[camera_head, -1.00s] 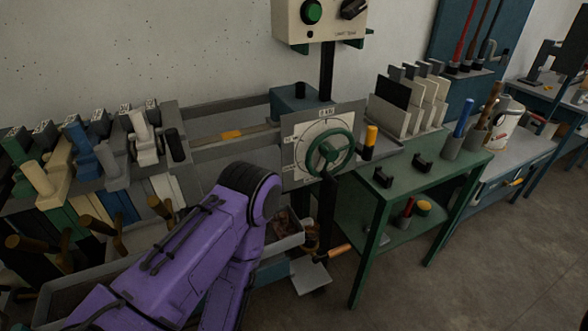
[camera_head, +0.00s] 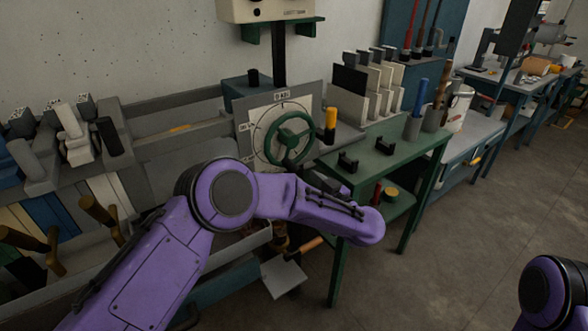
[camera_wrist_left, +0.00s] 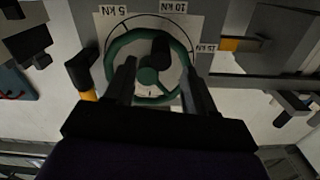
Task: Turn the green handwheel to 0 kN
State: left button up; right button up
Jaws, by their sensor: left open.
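The green handwheel (camera_head: 288,138) is mounted on a square pale dial plate (camera_head: 248,127) with a round scale. In the left wrist view the handwheel (camera_wrist_left: 149,76) fills the upper middle, with upside-down marks for 5, 10 and 15 kN around it. A dark knob (camera_wrist_left: 160,52) stands out on the wheel. My left gripper (camera_wrist_left: 158,66) is open and empty, its two fingers in front of the wheel; contact cannot be told. In the head view my left forearm lies below and in front of the wheel, and the gripper is mostly hidden. My right gripper is out of view.
A yellow-topped black handle (camera_head: 330,125) stands close right of the wheel. The green table (camera_head: 385,158) with black brackets is to the right. Levers (camera_head: 72,135) crowd the left side. A control box (camera_head: 268,10) hangs above. Open floor lies at right.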

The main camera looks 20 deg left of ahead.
aim_at(293, 168)
pick_arm(q)
jog(key=x, duration=0.5)
jog(key=shift+w+a+p, duration=0.15)
jog(key=shift+a+p, duration=0.15)
jog(key=shift+p, duration=0.05)
jog(key=shift+w+a, duration=0.45)
jog(key=shift+a, duration=0.05)
jog(key=shift+c, duration=0.3)
grip_shut()
jog(key=shift+f, duration=0.1)
